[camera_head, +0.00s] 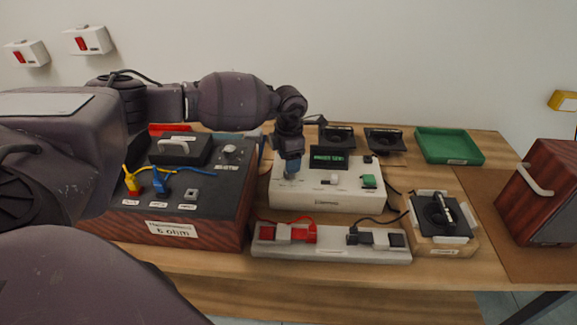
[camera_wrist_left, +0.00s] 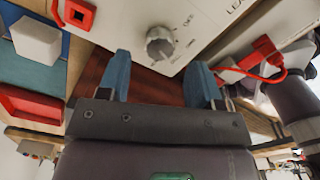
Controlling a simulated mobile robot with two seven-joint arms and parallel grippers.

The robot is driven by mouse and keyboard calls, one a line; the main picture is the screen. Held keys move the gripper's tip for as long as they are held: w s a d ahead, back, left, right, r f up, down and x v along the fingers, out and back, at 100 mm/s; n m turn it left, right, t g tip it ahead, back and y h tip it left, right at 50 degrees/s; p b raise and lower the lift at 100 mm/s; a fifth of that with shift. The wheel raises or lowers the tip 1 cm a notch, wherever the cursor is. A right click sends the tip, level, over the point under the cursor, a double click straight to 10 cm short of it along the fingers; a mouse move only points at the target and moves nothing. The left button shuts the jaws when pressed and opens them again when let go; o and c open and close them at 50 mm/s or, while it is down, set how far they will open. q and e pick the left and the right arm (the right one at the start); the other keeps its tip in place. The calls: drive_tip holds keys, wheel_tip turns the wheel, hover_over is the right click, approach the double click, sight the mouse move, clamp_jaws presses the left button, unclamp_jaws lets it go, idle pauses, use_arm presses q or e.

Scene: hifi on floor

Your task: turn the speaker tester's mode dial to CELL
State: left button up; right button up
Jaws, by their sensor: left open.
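The speaker tester (camera_head: 312,197) is a white box with a small dark screen showing green text, in the middle of the bench. Its top also fills the upper part of the left wrist view (camera_wrist_left: 212,22). The mode dial (camera_wrist_left: 160,43) is a round grey knob with small printed labels around it, too blurred to read. My left gripper (camera_head: 291,167) is over the tester's left part and hides the dial in the head view. Its blue fingers (camera_wrist_left: 161,62) are open, one each side of the dial's line, with the dial just beyond the tips. No contact shows.
A dark-topped wooden box (camera_head: 175,232) with plugs and a knob stands left of the tester. A grey strip with red and black clips (camera_head: 330,248) lies in front. A speaker on a wooden block (camera_head: 440,220) and a green tray (camera_head: 449,146) are to the right.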

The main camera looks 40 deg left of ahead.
use_arm(q)
wheel_tip(320, 180, up, 7)
idle(0.3)
idle(0.5)
